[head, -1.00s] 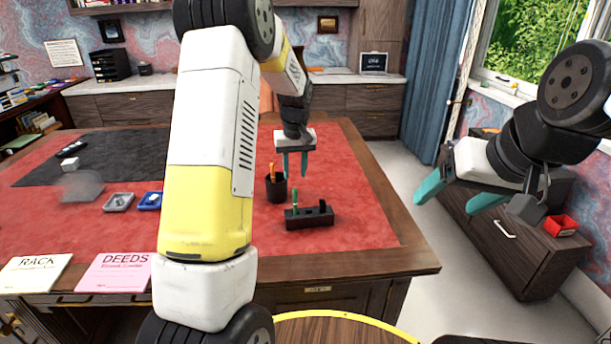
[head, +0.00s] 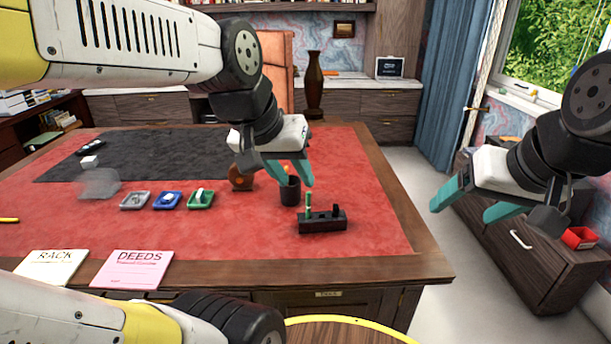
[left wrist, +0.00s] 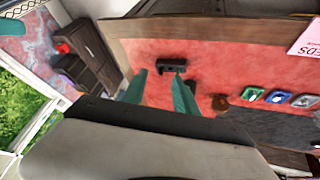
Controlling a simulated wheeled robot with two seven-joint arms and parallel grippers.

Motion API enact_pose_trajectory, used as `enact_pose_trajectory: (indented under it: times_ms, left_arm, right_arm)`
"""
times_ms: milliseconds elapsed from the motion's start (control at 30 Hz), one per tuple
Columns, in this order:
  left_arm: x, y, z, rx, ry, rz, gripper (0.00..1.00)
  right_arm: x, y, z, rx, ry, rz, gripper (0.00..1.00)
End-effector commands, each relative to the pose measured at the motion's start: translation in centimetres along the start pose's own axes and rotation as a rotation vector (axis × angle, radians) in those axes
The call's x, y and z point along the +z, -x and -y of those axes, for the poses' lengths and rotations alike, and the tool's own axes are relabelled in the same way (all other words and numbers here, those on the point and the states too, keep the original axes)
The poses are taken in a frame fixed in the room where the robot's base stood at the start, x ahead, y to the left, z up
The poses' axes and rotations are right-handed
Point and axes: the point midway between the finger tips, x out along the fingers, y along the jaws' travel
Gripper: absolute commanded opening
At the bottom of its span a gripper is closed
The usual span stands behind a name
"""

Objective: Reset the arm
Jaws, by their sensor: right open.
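My left gripper (head: 294,182) comes in from the left over the red desk top (head: 375,240). Its teal fingers are apart, with nothing held between them. They point down and to the right in front of the black pen cup (head: 290,191); whether they touch it I cannot tell. The left wrist view shows the same open fingers (left wrist: 155,85), with the black desk stand (left wrist: 172,66) beyond them. My right gripper (head: 462,205) is open and empty to the right of the desk, in front of the dark cabinet.
The desk stand (head: 322,221) with a green upright item is right of the cup. Grey (head: 135,200), blue (head: 167,200) and green (head: 200,199) trays lie to the left. DEEDS (head: 131,269) and RACK (head: 50,267) pads lie at the front edge. The desk's right front is clear.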

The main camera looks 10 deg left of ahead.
Motion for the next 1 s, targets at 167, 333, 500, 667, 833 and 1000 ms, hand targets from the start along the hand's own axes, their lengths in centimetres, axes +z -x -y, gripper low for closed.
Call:
enact_pose_trajectory:
  times_ms: [167,333,500,667,833,1000]
  left_arm:
    - [2.1,0.6,-0.4,0.008,-0.032,-0.030,0.35]
    - [2.2,0.6,-0.4,0.009,-0.035,-0.031,0.35]
    - [2.2,0.6,-0.4,0.009,-0.034,-0.031,0.35]
    - [2.2,0.6,-0.4,0.009,-0.034,-0.031,0.35]
    - [2.2,0.6,-0.4,0.009,-0.034,-0.031,0.35]
    - [2.2,0.6,-0.4,0.009,-0.034,-0.031,0.35]
  right_arm:
    - [0.0,0.0,0.0,0.000,0.000,0.000,0.74]
    - [0.0,0.0,0.0,0.000,0.000,0.000,0.74]
    - [0.0,0.0,0.0,0.000,0.000,0.000,0.74]
    - [0.0,0.0,0.0,0.000,0.000,0.000,0.74]
    - [0.0,0.0,0.0,0.000,0.000,0.000,0.74]
    - [0.0,0.0,0.0,0.000,0.000,0.000,0.74]
